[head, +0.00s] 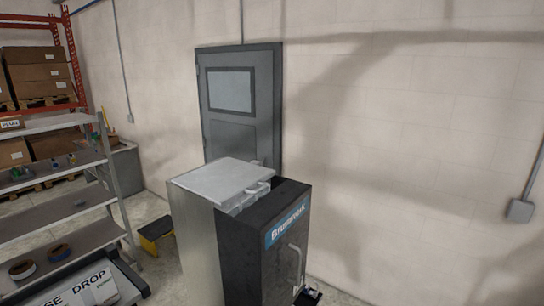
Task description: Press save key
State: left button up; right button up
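No save key can be made out in the head view. A dark cabinet (258,248) with a blue "Brummerk" label (287,222) and a vertical door handle (296,265) stands at the lower middle. A light grey cabinet (198,250) with a pale top (222,180) stands against its left side. A small dark object (309,296) shows at the bottom edge, right of the dark cabinet; it is too small and cut off to tell what it is. Neither of my grippers is in view.
A metal shelf unit (55,205) with rolls stands at the left, a "DROP" box (90,290) below it. Orange racking (72,50) with cartons is behind. A yellow-and-black step (155,232) sits on the floor. A grey door (235,125) is in the back wall.

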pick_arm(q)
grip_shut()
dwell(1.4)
